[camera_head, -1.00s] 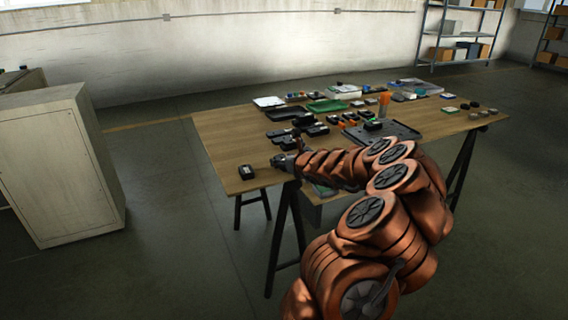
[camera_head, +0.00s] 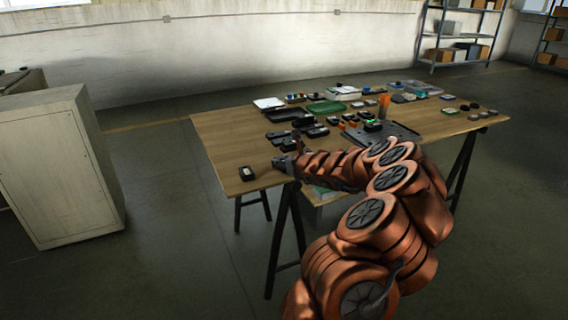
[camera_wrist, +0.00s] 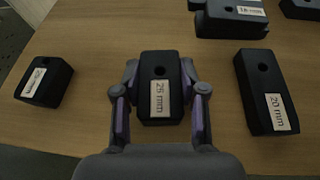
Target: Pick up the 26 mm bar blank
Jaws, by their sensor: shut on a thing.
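In the wrist view my gripper (camera_wrist: 159,76) is shut on a black rectangular bar blank (camera_wrist: 158,72), with one finger along each long side. The blank has a round hole in its top. Its white label looks like 26 mm, though the second digit is blurred. I cannot tell whether the blank touches the table or is just above it. In the head view my gripper (camera_head: 285,162) is at the table's near left edge, and the held blank is too small to make out clearly.
A smaller black block (camera_wrist: 44,81) lies left of my gripper, its label unreadable. A black block marked 20 mm (camera_wrist: 266,91) lies to the right. Another black block (camera_wrist: 232,18) lies beyond. The wooden table (camera_head: 222,140) has clear room at its left end.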

